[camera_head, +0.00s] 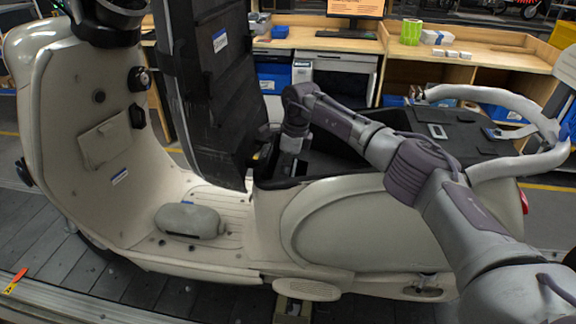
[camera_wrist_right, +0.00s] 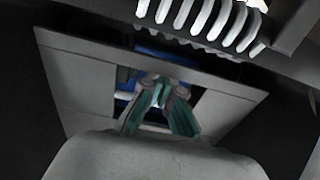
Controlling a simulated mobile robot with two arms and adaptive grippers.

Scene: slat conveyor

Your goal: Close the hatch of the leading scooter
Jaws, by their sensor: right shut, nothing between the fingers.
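The cream scooter (camera_head: 350,225) stands on the slat conveyor with its front to the left. Its black hatch (camera_head: 215,85) is raised, standing nearly upright with its underside towards the seat compartment (camera_head: 335,160). My right arm reaches in from the lower right over the scooter's rear. The right gripper's fingers show in the right wrist view (camera_wrist_right: 163,95), shut and empty, in front of a grey plate (camera_wrist_right: 85,85) with a blue patch behind it. In the head view the wrist points down beside the hatch's lower part, and the fingertips are largely hidden. Contact with the hatch cannot be told. My left gripper is out of view.
A grey pouch-like object (camera_head: 188,220) lies on the scooter's footboard. The pale rear rack rail (camera_head: 490,98) rises behind the compartment. A white coil spring (camera_wrist_right: 205,18) shows in the wrist view. Wooden workbenches (camera_head: 480,55) stand beyond the scooter.

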